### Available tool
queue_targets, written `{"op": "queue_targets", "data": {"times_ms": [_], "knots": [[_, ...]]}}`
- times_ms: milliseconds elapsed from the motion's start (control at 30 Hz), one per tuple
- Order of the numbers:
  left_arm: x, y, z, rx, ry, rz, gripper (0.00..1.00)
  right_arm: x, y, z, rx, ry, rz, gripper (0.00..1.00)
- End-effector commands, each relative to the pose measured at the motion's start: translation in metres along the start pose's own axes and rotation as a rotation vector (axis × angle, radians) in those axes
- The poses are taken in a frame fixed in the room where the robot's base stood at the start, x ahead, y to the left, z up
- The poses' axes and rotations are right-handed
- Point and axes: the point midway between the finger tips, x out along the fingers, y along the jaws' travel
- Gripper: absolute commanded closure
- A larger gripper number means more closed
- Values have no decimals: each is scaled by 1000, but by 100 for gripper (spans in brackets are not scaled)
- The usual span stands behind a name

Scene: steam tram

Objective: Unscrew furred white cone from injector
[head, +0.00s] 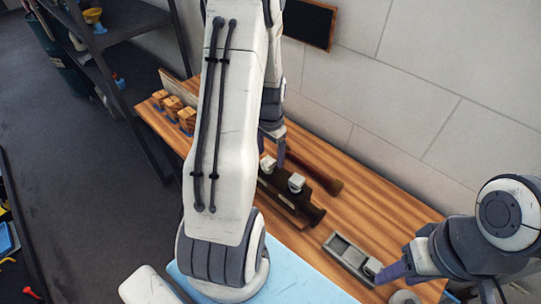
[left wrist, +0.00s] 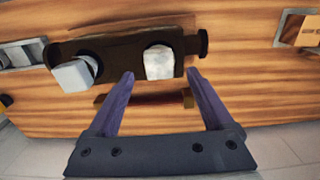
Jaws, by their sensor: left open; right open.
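The injector (head: 305,210) is a dark brown body lying on the wooden bench, with two pale cones on top. The furred white cone (left wrist: 158,62) looks rough and chalky. It also shows in the head view (head: 268,165), at the injector's far end. The other cone (left wrist: 75,75) is smoother and greyer. My left gripper (left wrist: 158,73) is open, its fingers on either side of the furred cone in the picture; contact cannot be told. In the head view my left arm partly hides it. My right gripper (head: 385,273) is open beside a grey tray (head: 343,246).
A dark red-brown rod (head: 318,168) lies behind the injector, near the wall. Several wooden blocks (head: 187,118) stand at the bench's far left. A small pale block (head: 372,267) sits at the tray's near end. A dark shelf (head: 110,40) stands beyond the bench.

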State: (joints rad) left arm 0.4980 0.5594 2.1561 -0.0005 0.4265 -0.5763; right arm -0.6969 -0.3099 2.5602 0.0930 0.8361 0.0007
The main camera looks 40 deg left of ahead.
Motion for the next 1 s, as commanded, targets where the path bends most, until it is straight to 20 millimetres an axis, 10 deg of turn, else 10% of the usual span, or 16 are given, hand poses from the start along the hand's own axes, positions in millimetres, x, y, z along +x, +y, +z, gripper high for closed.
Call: {"op": "queue_targets", "data": {"times_ms": [567,800,1000], "knots": [[28,0,0,0,1,0,15,-6,0,0,-1,0,0,50],[28,0,0,0,1,0,100,-6,0,0,-1,0,0,50],[27,-1,0,-76,0,0,100,-7,0,0,-1,0,0,50]]}}
